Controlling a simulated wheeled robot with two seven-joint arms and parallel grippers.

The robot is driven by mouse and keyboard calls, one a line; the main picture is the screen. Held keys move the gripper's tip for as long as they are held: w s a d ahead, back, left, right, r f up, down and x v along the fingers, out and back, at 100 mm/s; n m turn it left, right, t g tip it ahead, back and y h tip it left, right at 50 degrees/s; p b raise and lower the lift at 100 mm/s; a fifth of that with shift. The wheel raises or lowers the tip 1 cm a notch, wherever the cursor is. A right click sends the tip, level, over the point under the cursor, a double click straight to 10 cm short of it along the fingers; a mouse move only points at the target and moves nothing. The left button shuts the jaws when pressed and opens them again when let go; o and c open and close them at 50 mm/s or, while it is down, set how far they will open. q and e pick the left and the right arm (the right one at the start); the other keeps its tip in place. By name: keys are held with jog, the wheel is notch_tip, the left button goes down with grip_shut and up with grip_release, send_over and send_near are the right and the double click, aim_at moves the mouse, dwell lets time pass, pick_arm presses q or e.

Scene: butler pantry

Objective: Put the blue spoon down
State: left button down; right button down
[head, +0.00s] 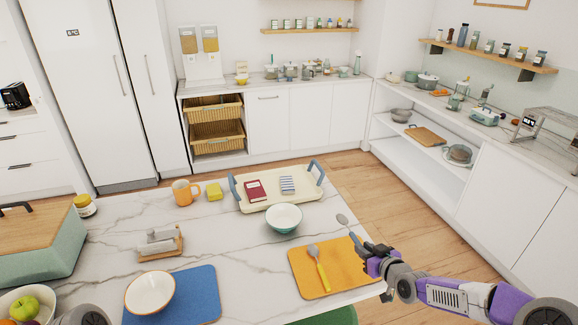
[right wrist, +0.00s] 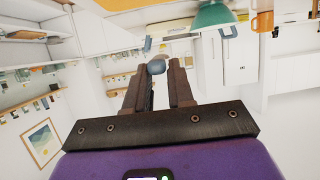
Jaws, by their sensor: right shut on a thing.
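The blue spoon (head: 343,220) is held up by my right gripper (head: 372,257) beyond the right edge of the orange mat, with its grey bowl pointing up and to the left. My left gripper is not seen.
A teal bowl (head: 284,218) stands behind the orange mat, near a cream tray (head: 252,205) with blue handles. A blue mat (head: 197,299) bears a white bowl (head: 150,292). Bare marble (head: 245,272) lies between the mats. The table's right edge is close to the gripper.

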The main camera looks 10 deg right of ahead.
jog(key=s+a+r+n+y, duration=0.1)
jog(key=s+a, duration=0.2)
jog(key=a, duration=0.6)
jog(key=s+a+r+y, duration=0.1)
jog(key=s+a, duration=0.3)
jog(key=a, duration=0.5)
jog(key=shift+s+n, duration=0.2)
jog(key=shift+n, duration=0.2)
jog(key=w+d, duration=0.2)
jog(key=d, duration=0.4)
jog(key=w+d+f+m+h, duration=0.1)
jog(key=w+d, duration=0.2)
jog(key=d, duration=0.3)
jog(key=w+d+f+h, duration=0.1)
jog(key=w+d, duration=0.1)
jog(key=d, duration=0.4)
jog(key=shift+w+d+m, duration=0.1)
jog(key=shift+w+m, duration=0.15)
jog(key=shift+m, duration=0.15)
